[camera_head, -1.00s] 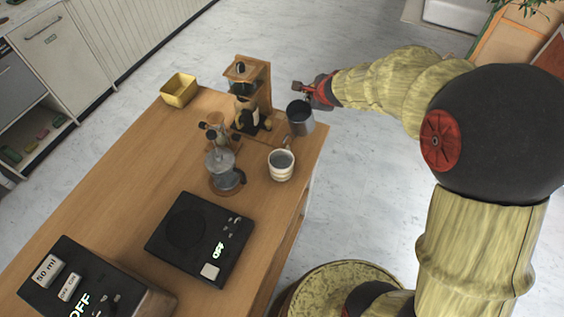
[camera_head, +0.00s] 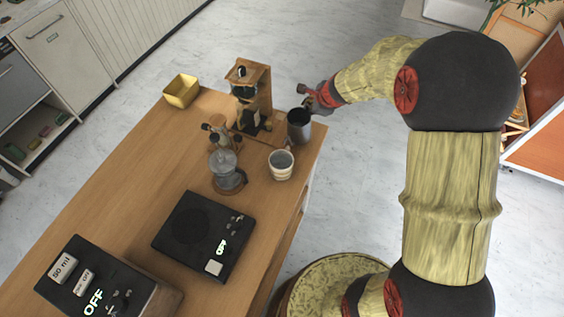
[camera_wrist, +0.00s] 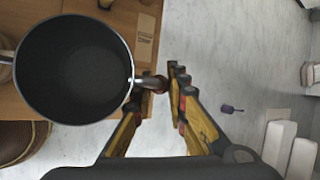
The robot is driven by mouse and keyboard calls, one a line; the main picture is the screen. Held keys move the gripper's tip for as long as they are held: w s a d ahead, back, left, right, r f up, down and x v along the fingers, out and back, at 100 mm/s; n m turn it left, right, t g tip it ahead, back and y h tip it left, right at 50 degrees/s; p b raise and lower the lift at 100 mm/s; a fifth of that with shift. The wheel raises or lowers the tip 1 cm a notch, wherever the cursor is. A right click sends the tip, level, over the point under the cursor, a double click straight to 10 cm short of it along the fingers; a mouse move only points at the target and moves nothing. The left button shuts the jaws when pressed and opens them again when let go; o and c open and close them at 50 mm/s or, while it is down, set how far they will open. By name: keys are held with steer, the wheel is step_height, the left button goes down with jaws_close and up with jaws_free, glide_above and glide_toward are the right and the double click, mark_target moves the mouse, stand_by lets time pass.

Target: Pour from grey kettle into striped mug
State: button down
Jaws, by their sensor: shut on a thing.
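The grey kettle (camera_head: 299,126), a dark-mouthed metal pot, is upright at the table's far right corner. Its round opening fills the upper left of the wrist view (camera_wrist: 75,70), and its inside looks dark and empty. My gripper (camera_head: 312,99) is shut on the kettle's handle, on the kettle's far right side; the fingers also show in the wrist view (camera_wrist: 162,82). I cannot tell whether the kettle touches the table. The striped mug (camera_head: 281,172), pale with faint bands, stands upright on the table just nearer than the kettle. Its inside looks grey.
A wooden grinder (camera_head: 262,90) stands close left of the kettle. A glass coffee maker (camera_head: 226,172) stands left of the mug. A black scale (camera_head: 203,235), a black control box (camera_head: 95,285) and a yellow bin (camera_head: 181,91) are also on the table (camera_head: 135,170).

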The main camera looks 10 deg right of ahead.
steer(key=shift+f+g+y+p, duration=0.4)
steer(key=shift+f+g+p, duration=0.1)
steer(key=shift+f+p, duration=0.65)
steer(key=shift+r, duration=0.1)
steer(key=shift+r+p, duration=2.25)
steer(key=shift+r, duration=0.2)
